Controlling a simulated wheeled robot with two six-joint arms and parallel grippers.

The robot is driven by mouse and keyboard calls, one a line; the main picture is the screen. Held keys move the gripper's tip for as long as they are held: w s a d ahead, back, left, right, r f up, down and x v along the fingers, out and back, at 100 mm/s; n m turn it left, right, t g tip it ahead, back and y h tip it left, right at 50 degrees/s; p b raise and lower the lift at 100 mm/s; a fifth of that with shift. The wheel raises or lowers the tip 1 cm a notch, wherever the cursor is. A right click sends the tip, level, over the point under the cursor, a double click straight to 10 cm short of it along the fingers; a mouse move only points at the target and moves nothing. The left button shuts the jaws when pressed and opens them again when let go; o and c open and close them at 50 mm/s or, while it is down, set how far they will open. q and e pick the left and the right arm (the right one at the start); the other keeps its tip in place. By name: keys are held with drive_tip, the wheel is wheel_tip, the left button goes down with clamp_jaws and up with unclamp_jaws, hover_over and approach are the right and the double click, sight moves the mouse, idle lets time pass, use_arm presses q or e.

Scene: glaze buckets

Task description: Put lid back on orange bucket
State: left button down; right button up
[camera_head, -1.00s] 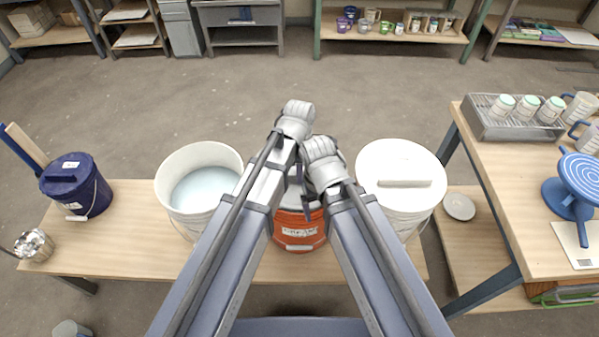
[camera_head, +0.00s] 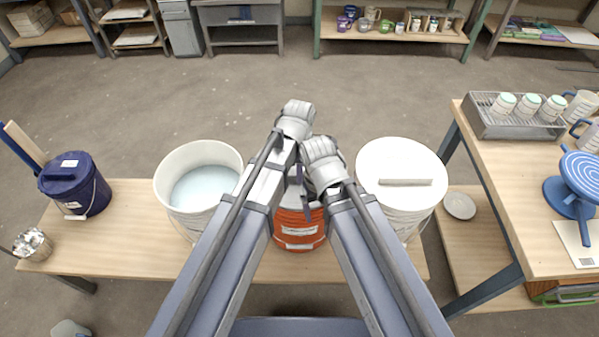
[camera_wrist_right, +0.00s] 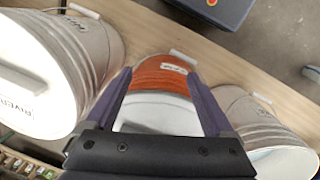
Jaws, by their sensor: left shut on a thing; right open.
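The orange bucket (camera_head: 299,240) stands on the low bench between two white buckets. Its upper part is largely covered by my arms in the head view. In the right wrist view the orange bucket (camera_wrist_right: 165,72) shows with a pale round lid (camera_wrist_right: 160,108) at its top; whether the lid is fully seated I cannot tell. My left gripper (camera_head: 297,180) is over the bucket and shut on what seems to be the lid, its hold mostly hidden. My right gripper (camera_wrist_right: 158,84) is open, its fingers on either side of the view of the lid and bucket.
An open white bucket (camera_head: 174,213) with pale liquid stands left, and a lidded white bucket (camera_head: 402,212) close on the right. A dark blue bucket (camera_head: 88,193) and a metal cup (camera_head: 33,245) are at the far left. A worktable (camera_head: 500,190) stands at right.

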use_arm(q)
drive_tip(key=shift+f+b, duration=0.45)
idle(1.1)
idle(0.3)
drive_tip(key=shift+c, duration=1.5)
unclamp_jaws()
drive_tip(key=shift+r, duration=0.1)
drive_tip(key=shift+r+p, duration=3.45)
drive_tip(key=shift+p, duration=0.1)
clamp_jaws()
